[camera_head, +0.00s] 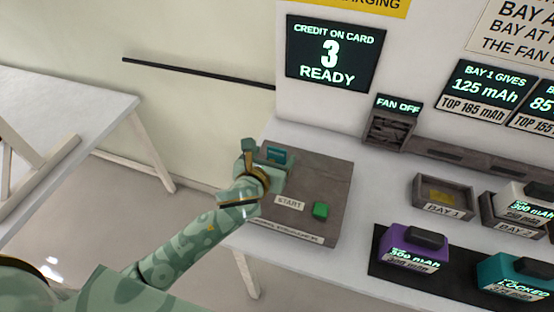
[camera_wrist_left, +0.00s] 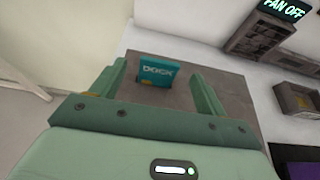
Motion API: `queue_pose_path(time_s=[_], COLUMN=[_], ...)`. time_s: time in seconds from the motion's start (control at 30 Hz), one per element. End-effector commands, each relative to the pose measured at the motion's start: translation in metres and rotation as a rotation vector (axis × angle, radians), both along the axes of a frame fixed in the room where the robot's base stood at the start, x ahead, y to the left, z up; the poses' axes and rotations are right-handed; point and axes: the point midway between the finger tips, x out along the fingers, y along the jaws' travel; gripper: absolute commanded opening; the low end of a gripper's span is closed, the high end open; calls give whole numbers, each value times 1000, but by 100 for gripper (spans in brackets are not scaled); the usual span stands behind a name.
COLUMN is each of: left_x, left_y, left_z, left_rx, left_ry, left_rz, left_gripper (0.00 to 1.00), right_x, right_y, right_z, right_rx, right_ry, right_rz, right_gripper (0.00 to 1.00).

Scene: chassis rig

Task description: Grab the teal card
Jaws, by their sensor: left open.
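The teal card (camera_wrist_left: 158,72) stands upright in the top of the grey charger box, between the fingers of my left gripper (camera_wrist_left: 160,85) in the left wrist view. Gaps show on both sides of the card, so the open fingers do not touch it there. In the head view the card (camera_head: 276,154) shows just beside my left gripper (camera_head: 264,162), which is over the box's back left part. The lower part of the card is hidden. My right gripper is in neither view.
The grey box (camera_head: 325,190) carries a START label and a green button (camera_head: 321,210). A screen (camera_head: 333,53) reads credit 3, READY. Bay 1 (camera_head: 443,197) is empty. A purple pack (camera_head: 413,245) and a teal pack (camera_head: 515,276) sit at the front right.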

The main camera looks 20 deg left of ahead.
Motion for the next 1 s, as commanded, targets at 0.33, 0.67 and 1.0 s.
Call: queue_pose_path(time_s=[0.33, 0.67, 1.0], left_x=[39, 39, 39], left_y=[-1, 0, 0], left_z=[-19, -17, -16], left_rx=[-1, -1, -1], left_ry=[1, 0, 0], left_rz=[0, 0, 0], left_gripper=[75, 33, 27], right_x=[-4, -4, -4], right_y=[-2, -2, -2], right_z=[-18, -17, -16], right_rx=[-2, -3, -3], right_ry=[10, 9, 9], right_rz=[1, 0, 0], right_gripper=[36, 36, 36])
